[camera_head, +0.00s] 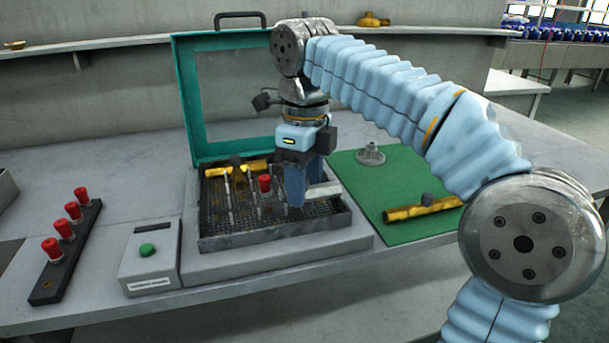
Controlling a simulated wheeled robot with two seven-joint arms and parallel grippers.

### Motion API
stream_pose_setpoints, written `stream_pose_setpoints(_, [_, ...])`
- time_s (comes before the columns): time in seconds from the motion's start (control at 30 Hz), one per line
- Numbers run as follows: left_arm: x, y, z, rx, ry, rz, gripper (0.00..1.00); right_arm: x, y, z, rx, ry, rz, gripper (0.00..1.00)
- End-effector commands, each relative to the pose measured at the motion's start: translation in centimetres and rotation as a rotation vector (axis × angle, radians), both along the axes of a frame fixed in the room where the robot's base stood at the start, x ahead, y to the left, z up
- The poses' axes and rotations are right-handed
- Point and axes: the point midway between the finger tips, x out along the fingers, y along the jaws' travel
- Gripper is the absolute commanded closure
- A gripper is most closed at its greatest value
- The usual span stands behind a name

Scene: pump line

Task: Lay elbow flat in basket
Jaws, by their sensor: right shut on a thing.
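My right gripper (305,196) points down over the right half of the dark mesh basket (268,236). It is shut on a pale grey metal piece (324,190), which shows to the right of the blue fingers at about the basket's rim height. This piece seems to be the elbow, but the fingers hide most of it, and I cannot tell whether it touches the basket floor. A brass tee fitting (238,169) lies at the basket's back left. Several thin upright pins and a red cap (265,183) stand in the basket's middle. My left gripper is not in view.
The teal-framed lid (190,100) stands open behind the basket. A green mat (400,168) at right holds a grey flanged part (370,154) and a brass tee (423,208). A green-button box (150,258) and a rack with red knobs (66,250) stand left.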

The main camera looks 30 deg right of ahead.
Motion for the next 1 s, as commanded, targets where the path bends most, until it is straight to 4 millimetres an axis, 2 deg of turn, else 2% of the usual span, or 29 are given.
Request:
stream_pose_setpoints(0.33, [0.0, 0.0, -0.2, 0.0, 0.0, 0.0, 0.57, 0.0, 0.0, -0.2, 0.0, 0.0, 0.0, 0.79])
stream_pose_setpoints(1.0, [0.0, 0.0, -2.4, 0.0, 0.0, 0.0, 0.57, 0.0, 0.0, -2.5, 0.0, 0.0, 0.0, 0.79])
